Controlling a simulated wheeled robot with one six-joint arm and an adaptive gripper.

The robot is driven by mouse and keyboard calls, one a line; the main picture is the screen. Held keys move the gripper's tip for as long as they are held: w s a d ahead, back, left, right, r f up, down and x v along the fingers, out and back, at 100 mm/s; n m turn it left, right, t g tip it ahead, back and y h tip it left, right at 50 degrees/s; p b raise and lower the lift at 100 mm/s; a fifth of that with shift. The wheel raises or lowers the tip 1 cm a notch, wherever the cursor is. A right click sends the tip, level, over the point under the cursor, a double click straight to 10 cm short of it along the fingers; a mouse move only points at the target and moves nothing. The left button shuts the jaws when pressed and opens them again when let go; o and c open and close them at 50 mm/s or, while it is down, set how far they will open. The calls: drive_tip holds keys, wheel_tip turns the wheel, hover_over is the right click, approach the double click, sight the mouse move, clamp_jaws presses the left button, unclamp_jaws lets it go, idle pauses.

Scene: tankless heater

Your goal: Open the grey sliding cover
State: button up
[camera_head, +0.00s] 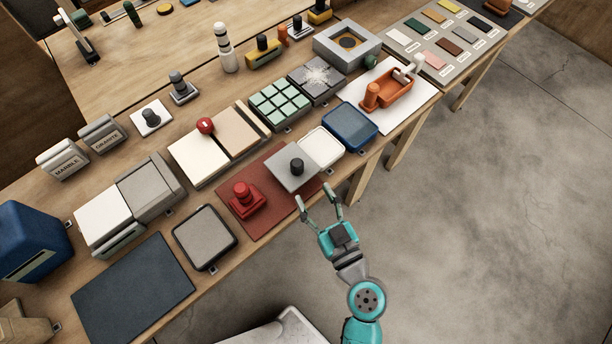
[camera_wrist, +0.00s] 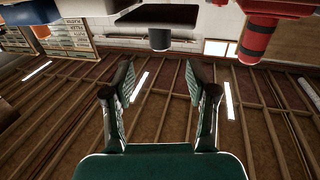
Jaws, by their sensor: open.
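The grey sliding cover (camera_head: 284,173) is a flat square plate with a dark round knob (camera_head: 297,166) standing on it. It lies beside a white square tray (camera_head: 322,147), near the front edge of the bench. My gripper (camera_head: 315,194) is open and empty, just in front of the cover at the bench edge, apart from the knob. In the wrist view the dark knob (camera_wrist: 159,39) appears ahead, roughly centred between the open fingers (camera_wrist: 159,75). The cover's plate is at the top of that view, mostly cut off.
A red knobbed object (camera_head: 243,203) on a red mat stands left of the cover; it also shows in the wrist view (camera_wrist: 258,40). A blue tray (camera_head: 351,127) lies to the right. A beige panel with a red ball knob (camera_head: 205,125) is behind. Open floor (camera_head: 470,230) lies right of my arm.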

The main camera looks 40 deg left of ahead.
drive_tip(key=shift+v, duration=1.2)
drive_tip(key=s+d+f+m+t+h, duration=0.25)
drive_tip(key=d+f+m+h, duration=0.2)
drive_tip(key=d, duration=0.65)
drive_tip(key=s+d+f+m+t+h, duration=0.2)
drive_tip(key=d+f+m+t+h, duration=0.25)
drive_tip(key=d, duration=0.65)
drive_tip(key=s+d+r+m+t+h, duration=0.2)
drive_tip(key=s+d+r+m+h, duration=0.3)
drive_tip(key=s+d+r+h, duration=0.3)
drive_tip(key=s+d+r, duration=0.2)
drive_tip(key=s+d, duration=0.2)
drive_tip(key=shift+s+d+r, duration=0.15)
drive_tip(key=shift+s+r, duration=0.1)
drive_tip(key=shift+s, duration=0.05)
